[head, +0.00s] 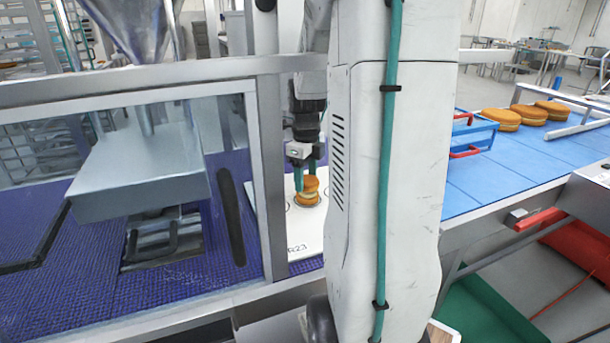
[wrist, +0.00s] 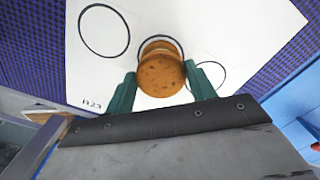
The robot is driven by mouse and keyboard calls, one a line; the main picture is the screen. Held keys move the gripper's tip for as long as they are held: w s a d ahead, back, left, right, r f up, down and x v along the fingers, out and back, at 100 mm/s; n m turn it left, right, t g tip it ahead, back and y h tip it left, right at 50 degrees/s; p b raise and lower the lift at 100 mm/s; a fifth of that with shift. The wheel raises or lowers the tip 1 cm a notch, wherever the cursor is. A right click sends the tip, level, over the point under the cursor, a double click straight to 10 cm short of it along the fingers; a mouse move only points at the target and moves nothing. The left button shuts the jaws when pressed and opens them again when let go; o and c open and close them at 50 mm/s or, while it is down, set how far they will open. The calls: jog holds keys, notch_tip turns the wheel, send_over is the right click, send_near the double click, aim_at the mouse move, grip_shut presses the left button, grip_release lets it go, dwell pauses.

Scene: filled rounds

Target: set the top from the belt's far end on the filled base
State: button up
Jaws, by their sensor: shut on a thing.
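My gripper (head: 306,179) is shut on a round orange-brown top (wrist: 161,76), with one teal finger on each side of it. In the head view the top (head: 312,184) is over a base (head: 307,199) with a pale filling layer. The base stands on a white board (head: 300,240) printed with circles. In the wrist view the held top hides most of the base (wrist: 159,46), whose far edge shows beyond it inside a ring. I cannot tell whether the top touches the filling.
A metal-framed clear guard (head: 258,180) and a hopper machine (head: 140,180) stand left of the board. Several rounds (head: 500,119) lie on the blue belt (head: 480,180) at right, by a blue frame with red parts (head: 468,135). My arm hides the middle.

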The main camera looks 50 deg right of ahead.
jog(key=shift+f, duration=0.65)
dwell(0.4)
jog(key=o, duration=1.2)
jog(key=shift+r, duration=0.15)
jog(key=shift+r, duration=3.4)
